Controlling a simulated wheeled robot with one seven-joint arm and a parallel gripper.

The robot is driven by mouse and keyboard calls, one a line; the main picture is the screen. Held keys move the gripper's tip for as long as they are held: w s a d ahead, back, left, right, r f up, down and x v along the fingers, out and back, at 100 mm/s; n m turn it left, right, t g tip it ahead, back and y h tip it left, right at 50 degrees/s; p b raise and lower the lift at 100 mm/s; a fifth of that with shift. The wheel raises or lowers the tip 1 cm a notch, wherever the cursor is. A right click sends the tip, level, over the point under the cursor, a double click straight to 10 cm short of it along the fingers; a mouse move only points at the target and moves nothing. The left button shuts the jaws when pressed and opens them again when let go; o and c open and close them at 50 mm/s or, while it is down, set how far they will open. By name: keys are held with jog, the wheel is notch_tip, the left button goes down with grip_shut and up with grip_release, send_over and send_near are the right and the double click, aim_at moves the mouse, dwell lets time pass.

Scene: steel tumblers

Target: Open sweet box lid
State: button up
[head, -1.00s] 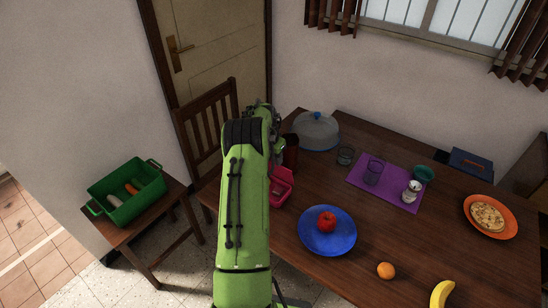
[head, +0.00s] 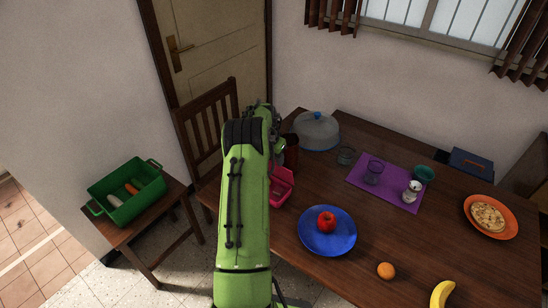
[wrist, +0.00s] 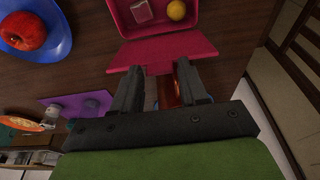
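The pink sweet box (head: 281,190) stands on the table beside my arm, which hides part of it in the head view. In the wrist view the box (wrist: 198,24) is open at the top edge, with a yellow ball and a pale pink block inside. Its pink lid (wrist: 168,50) is swung out flat from the box toward my gripper. My gripper (wrist: 160,88) has its two fingers apart, close to the lid's outer edge. The lid's tab shows between the fingertips; I cannot tell whether they touch it. My arm hides the gripper in the head view.
A dark red tumbler (head: 292,152) stands just behind the box. A blue plate (head: 318,246) with a red apple (head: 326,222) is at its right. A grey dome (head: 316,132) stands farther back. A chair (head: 207,120) is at the table's left.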

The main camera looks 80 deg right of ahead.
jog(key=shift+o, duration=1.2)
jog(key=v, duration=1.5)
jog(key=shift+r+p, duration=0.35)
jog(key=shift+p, duration=0.1)
